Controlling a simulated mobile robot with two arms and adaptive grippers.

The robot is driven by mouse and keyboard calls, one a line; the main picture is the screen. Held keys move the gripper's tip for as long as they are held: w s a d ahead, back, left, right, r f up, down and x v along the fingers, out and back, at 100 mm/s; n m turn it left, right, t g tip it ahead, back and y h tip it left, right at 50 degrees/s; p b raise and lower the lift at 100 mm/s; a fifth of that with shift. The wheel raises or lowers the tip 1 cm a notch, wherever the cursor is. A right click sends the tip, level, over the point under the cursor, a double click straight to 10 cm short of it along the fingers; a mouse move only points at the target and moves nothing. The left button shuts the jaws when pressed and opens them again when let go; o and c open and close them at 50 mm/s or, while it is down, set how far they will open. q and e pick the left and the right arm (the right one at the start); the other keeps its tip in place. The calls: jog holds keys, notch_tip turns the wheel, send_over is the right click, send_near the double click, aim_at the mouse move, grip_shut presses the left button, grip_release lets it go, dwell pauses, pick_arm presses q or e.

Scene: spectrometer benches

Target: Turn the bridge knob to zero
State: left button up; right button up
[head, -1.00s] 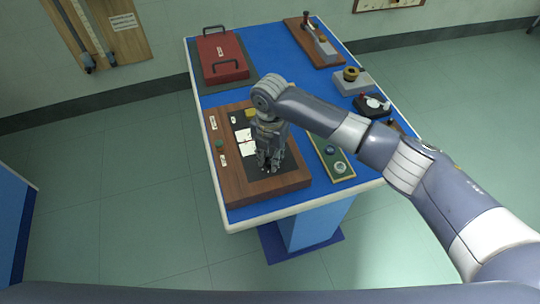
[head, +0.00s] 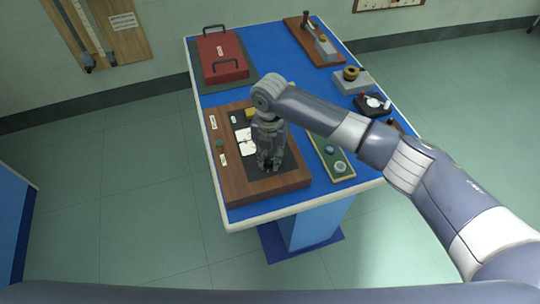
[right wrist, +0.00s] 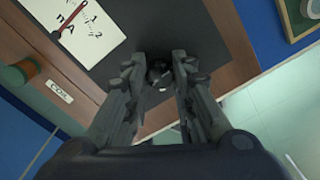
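The bridge is a wooden box (head: 232,188) with a black panel, on the near part of the blue bench. In the right wrist view, a small dark round knob (right wrist: 158,74) shows on the black panel. My right gripper (head: 268,165) points down over this panel and hides the knob in the head view. In the right wrist view the gripper's fingers (right wrist: 159,68) stand apart, one on each side of the knob. I cannot tell whether they touch it. A white meter card (right wrist: 72,25) marked µA has a red needle. My left gripper is not in view.
A green terminal (head: 219,144) and small labels sit on the box's left rim. A green board (head: 333,158) lies close on the right. A red case (head: 221,56) stands at the back left; other instruments line the bench's right side.

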aim_at(270, 160)
jog(key=o, duration=0.3)
jog(key=shift+o, duration=0.2)
notch_tip(270, 160, up, 12)
dwell(0.4)
dwell(0.3)
